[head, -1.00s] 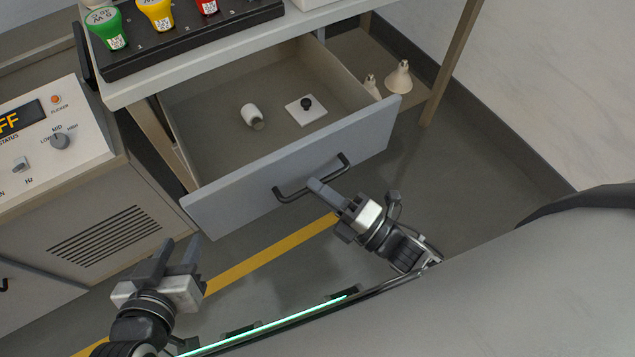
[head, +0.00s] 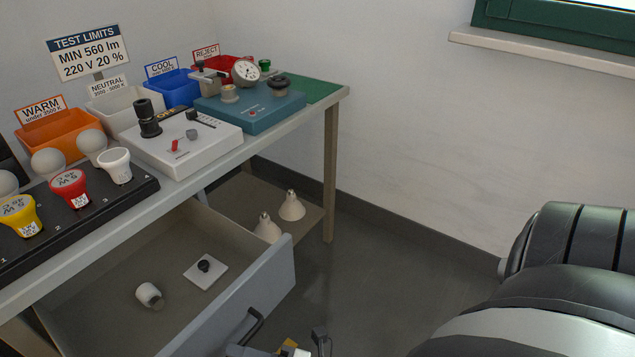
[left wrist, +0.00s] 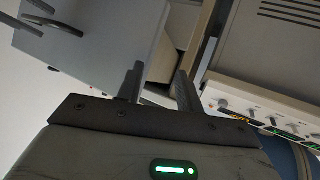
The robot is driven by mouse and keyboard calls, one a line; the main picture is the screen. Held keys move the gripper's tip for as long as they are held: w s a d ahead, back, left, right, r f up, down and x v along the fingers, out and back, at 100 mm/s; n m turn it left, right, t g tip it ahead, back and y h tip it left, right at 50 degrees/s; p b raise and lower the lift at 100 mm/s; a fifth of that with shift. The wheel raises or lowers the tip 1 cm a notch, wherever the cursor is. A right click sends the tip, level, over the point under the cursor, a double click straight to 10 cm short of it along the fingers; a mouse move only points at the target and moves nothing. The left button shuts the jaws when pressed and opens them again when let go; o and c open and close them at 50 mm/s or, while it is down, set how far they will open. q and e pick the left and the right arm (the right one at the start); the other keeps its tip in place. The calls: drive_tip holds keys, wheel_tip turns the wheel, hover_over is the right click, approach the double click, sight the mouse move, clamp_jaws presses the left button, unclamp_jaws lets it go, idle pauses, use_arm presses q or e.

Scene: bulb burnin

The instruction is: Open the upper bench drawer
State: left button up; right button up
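The upper bench drawer stands pulled out under the bench top, its grey front (head: 255,298) well clear of the bench. Inside lie a white bulb-like piece (head: 148,294) and a white square plate with a black knob (head: 205,270). The dark handle (head: 255,326) is partly cut off by the lower edge of the head view. My right gripper (head: 242,350) is at the handle, its fingers appearing closed on it; most of it is out of view. My left gripper (left wrist: 160,82) shows in the left wrist view, open and empty, near a grey panel with a handle (left wrist: 95,35).
The bench top (head: 232,160) holds a bulb rack (head: 130,192), a white tester (head: 180,155), a blue instrument (head: 250,112) and labelled bins. Two bulbs (head: 291,208) stand on the lower shelf. A control panel (left wrist: 260,115) is near my left gripper.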

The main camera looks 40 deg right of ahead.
drive_tip(key=b+v, duration=0.1)
drive_tip(key=v, duration=1.4)
drive_tip(key=shift+s+d, duration=0.15)
drive_tip(key=shift+s, duration=0.05)
